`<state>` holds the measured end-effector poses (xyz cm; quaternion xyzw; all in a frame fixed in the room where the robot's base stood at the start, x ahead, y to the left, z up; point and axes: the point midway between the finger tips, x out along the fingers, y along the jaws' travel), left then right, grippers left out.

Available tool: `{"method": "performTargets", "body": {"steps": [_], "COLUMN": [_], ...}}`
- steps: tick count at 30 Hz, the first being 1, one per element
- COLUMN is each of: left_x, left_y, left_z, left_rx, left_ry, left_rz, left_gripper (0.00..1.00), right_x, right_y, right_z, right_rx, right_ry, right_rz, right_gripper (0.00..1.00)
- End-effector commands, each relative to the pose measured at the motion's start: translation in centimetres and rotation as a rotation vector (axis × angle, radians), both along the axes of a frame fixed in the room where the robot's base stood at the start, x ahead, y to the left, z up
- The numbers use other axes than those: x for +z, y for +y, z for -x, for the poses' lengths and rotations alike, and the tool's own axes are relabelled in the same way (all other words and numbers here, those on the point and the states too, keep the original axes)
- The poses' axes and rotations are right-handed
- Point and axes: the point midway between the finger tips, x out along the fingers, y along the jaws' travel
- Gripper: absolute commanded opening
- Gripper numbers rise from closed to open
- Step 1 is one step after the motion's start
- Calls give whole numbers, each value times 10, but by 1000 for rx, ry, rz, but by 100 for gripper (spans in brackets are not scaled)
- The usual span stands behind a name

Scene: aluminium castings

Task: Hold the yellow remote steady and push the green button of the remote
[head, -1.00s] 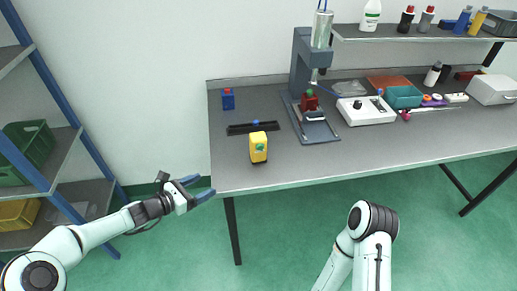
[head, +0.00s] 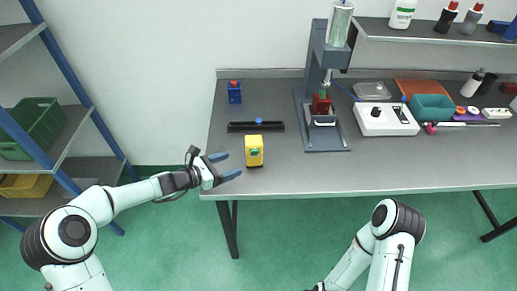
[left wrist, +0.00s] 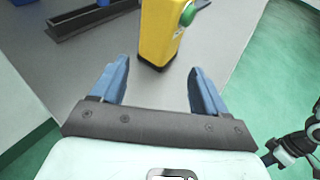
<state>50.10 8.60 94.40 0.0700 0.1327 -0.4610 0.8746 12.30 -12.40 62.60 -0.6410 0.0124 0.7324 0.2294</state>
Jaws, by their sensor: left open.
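The yellow remote (head: 254,158) stands upright near the left front edge of the grey table. Its green button (head: 254,153) is on its front face. In the left wrist view the remote (left wrist: 158,38) rises just beyond my fingertips, and the green button (left wrist: 188,14) shows on its right side. My left gripper (head: 229,165) is open and empty, just left of the remote. Its two blue fingers (left wrist: 158,75) are spread apart, pointing at the remote without touching it. My right arm shows at the lower right of the head view, but its gripper is out of view.
A black rail (head: 256,126) lies behind the remote, and a blue block with red top (head: 234,93) stands behind that. A drill press (head: 322,120) and a white control box (head: 385,119) stand to the right. Blue-framed shelves (head: 75,85) stand left. The table between remote and press is clear.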

Motion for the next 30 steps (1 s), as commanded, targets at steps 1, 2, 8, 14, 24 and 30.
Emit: {"method": "performTargets", "body": {"steps": [1, 2, 8, 14, 24, 30], "left_x": [-1, -2, -9, -18, -28, -29], "left_y": [-3, -6, -27, -50, -75, -78], "left_z": [-2, -3, -16, -33, -51, -53], "left_rx": [-2, -3, -4, -4, -2, -1], "left_ry": [0, 0, -1, 1, 0, 0], "left_rz": [1, 2, 3, 2, 1, 0], "left_gripper": [74, 74, 74, 74, 74, 74], "right_x": [0, 0, 1, 5, 4, 4], "right_y": [0, 0, 0, 0, 0, 0], "right_z": [0, 0, -1, -3, -3, -3], "right_rx": [0, 0, 1, 0, 0, 0], "right_ry": [0, 0, 0, -3, -3, -3], "right_rz": [0, 0, 0, 0, 0, 0], "right_gripper": [0, 0, 0, 0, 0, 0]}}
